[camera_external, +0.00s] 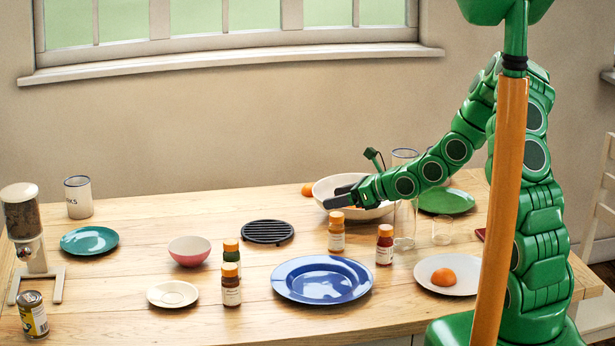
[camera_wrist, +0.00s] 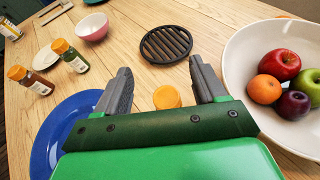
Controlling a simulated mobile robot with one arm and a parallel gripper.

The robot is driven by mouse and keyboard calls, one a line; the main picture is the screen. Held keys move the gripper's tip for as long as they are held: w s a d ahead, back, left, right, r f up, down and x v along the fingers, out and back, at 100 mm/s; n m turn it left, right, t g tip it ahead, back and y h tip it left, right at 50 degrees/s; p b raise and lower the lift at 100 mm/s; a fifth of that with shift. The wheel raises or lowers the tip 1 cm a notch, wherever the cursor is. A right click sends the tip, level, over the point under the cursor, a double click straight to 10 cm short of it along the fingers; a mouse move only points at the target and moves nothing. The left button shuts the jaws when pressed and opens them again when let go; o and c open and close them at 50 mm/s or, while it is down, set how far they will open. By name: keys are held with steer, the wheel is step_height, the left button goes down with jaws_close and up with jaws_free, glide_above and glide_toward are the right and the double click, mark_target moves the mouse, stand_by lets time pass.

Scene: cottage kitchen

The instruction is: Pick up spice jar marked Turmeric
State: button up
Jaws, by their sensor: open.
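Several spice jars with orange lids stand on the table; their labels are too small to read. One with orange-yellow contents (camera_external: 336,238) stands near the middle and may be Turmeric. My gripper (camera_external: 338,196) is open and empty, just above and behind that jar in the external view. In the wrist view an orange lid (camera_wrist: 166,97) shows between the open fingers, close to the palm; the jar body is hidden. Other jars are a red one (camera_external: 384,248), a green one (camera_external: 231,254) and a dark brown one (camera_external: 231,292).
A blue plate (camera_external: 322,290) lies in front of the middle jar. A white bowl (camera_wrist: 240,70) of fruit stands close to the gripper. A black trivet (camera_external: 267,232), a pink bowl (camera_external: 190,251) and a glass (camera_external: 404,228) stand nearby. Bare wood lies left of the trivet.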

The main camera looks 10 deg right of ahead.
mark_target(337, 214)
steer(key=shift+f, duration=2.25)
steer(key=shift+f+x, duration=0.15)
steer(key=shift+x, duration=0.7)
steer(key=shift+f+x, duration=0.2)
steer(key=shift+x, duration=0.6)
steer(key=shift+s+d, duration=0.1)
steer(key=c, duration=1.2)
